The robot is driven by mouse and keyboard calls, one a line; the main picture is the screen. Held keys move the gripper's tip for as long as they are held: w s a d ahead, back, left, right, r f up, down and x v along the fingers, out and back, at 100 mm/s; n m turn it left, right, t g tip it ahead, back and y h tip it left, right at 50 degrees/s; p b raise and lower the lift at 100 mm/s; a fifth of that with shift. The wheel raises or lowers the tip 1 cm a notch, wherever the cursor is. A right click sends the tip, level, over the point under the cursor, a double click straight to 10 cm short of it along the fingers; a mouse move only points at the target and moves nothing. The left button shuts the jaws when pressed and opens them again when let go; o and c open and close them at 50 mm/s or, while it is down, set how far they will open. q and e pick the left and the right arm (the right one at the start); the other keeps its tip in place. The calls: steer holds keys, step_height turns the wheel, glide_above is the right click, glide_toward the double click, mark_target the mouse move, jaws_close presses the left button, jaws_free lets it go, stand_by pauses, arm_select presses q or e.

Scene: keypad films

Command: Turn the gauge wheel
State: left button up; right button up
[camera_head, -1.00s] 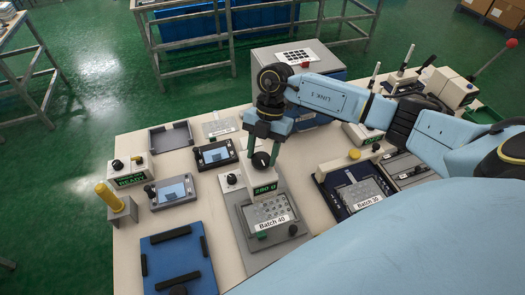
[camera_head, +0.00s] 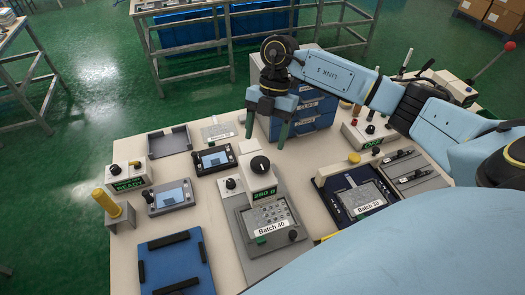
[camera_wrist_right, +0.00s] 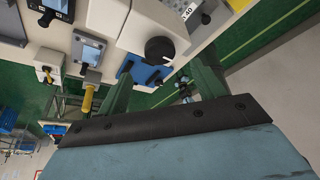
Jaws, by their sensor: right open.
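The gauge wheel is a black round knob (camera_head: 260,166) on a pale housing above a green display that seems to read "280 0". The right wrist view also shows this knob (camera_wrist_right: 159,50) on its white housing. My right gripper (camera_head: 267,138) is open and empty, behind and above the knob, clear of it. Its two green fingers point down; in the right wrist view the gripper (camera_wrist_right: 163,80) has the knob beyond its fingertips. My left gripper is not in view.
A grey fixture with a "Batch 40" plate (camera_head: 270,220) lies in front of the gauge. A "Batch 30" fixture (camera_head: 362,198) is to the right. Small screens (camera_head: 169,196), a READY box (camera_head: 127,178), a yellow-topped post (camera_head: 114,207) and a blue plate (camera_head: 174,262) are to the left.

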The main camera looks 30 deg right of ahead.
steer(key=v, duration=0.7)
steer(key=shift+b, duration=0.35)
steer(key=shift+f, duration=0.1)
